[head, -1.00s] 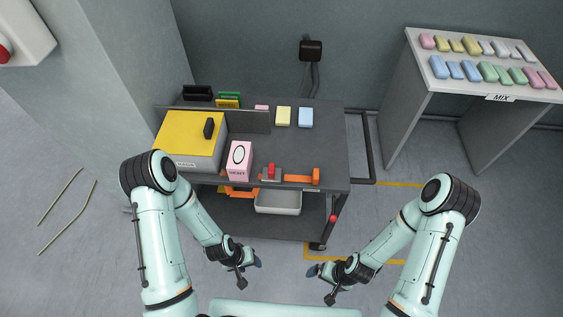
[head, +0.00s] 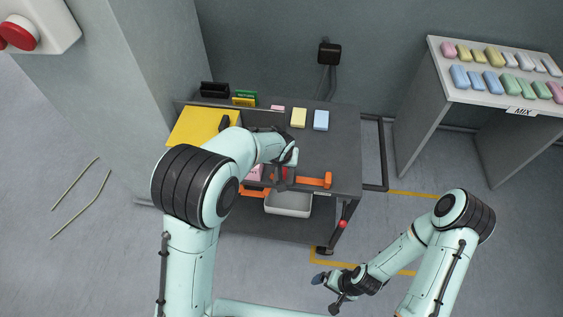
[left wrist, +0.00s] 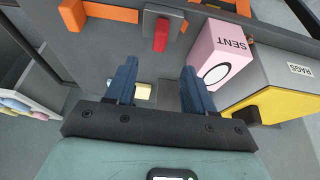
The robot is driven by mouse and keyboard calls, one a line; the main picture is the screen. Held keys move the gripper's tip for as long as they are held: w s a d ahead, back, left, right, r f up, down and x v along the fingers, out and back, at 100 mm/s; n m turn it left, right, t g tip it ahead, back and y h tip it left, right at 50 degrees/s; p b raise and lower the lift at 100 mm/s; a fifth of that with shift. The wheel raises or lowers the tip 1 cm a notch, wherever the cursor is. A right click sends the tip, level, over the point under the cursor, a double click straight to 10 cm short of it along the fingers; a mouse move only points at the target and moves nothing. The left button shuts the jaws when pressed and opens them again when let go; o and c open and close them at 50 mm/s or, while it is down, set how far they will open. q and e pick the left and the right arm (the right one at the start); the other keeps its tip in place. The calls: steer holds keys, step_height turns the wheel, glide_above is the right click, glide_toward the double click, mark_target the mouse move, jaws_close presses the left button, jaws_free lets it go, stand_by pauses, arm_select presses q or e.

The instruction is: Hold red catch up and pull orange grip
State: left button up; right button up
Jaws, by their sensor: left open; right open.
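The red catch (left wrist: 161,35) stands on a grey block at the front edge of the dark bench, seen in the left wrist view. The orange grip (head: 315,181) is a flat bar with a raised end, just right of the catch in the head view; it also shows in the left wrist view (left wrist: 70,14). My left gripper (left wrist: 159,68) is open and empty, its two blue fingers pointing toward the catch, apart from it. In the head view my left arm and hand largely hide the catch. My right gripper (head: 328,288) is open and empty, low in front of the bench.
A pink SENT box (left wrist: 222,52) stands close beside my left fingers. A yellow-topped RAGS box (head: 192,126) is on the bench's left. A pale bin (head: 288,206) sits below the front edge. A side table (head: 440,90) with colored bars stands right.

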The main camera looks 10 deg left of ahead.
mark_target(284, 169)
arm_select(q)
steer(key=x, duration=1.1)
steer(key=shift+f, duration=0.25)
